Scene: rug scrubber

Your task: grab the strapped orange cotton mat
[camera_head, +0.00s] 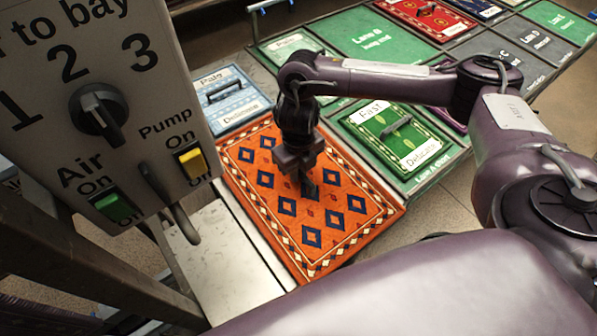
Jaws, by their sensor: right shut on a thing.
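The orange mat (345,205) has dark blue diamonds and a patterned border. It lies in the middle of the camera_head view, its near corner reaching past the pale metal surface beside it. My right gripper (307,188) points down over the middle of the mat, with its fingers shut. The strap between the fingers is mostly hidden by the gripper. My left gripper is not in view.
A control panel (60,90) with a dial and switches stands close at left. A blue mat (232,95) lies behind the orange one, and a green mat (395,140) labelled Fast lies to its right. More mats lie on lane boards behind.

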